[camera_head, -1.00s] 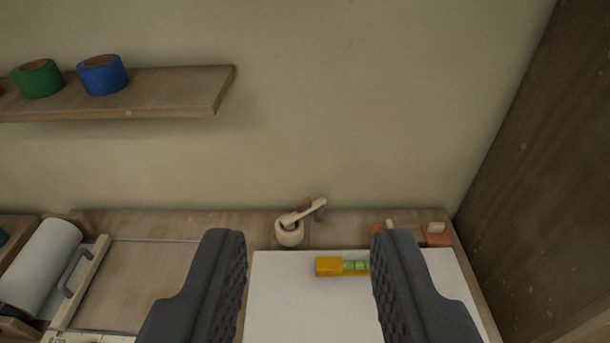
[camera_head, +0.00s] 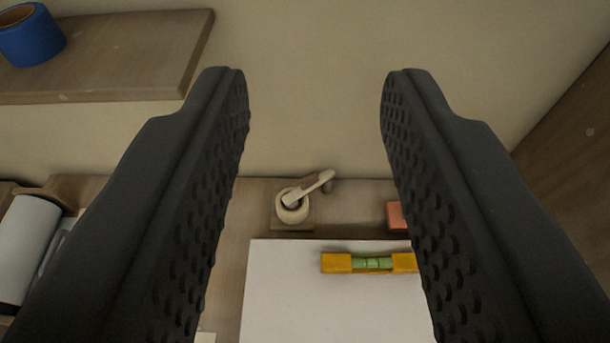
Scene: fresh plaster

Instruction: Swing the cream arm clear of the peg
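The cream arm (camera_head: 310,186) is a short bar rising to the right from a round cream base (camera_head: 291,208) on the wooden bench, near the wall. A brown piece (camera_head: 311,182) shows along the arm, and a dull grey-beige knob (camera_head: 327,183) shows by its far end. I cannot tell surely which part is the peg, or whether the arm touches it. My gripper (camera_head: 315,75) is open and empty. Its two dark, studded fingers stand wide apart, with the cream arm seen between them, farther off.
A yellow level (camera_head: 337,263) with green vials lies on a white sheet (camera_head: 285,290). A reddish block (camera_head: 396,216) is partly behind the right finger. A shelf (camera_head: 120,85) with a blue roll (camera_head: 32,40) is upper left. A white roll (camera_head: 22,245) lies left. A dark wooden panel (camera_head: 575,150) stands right.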

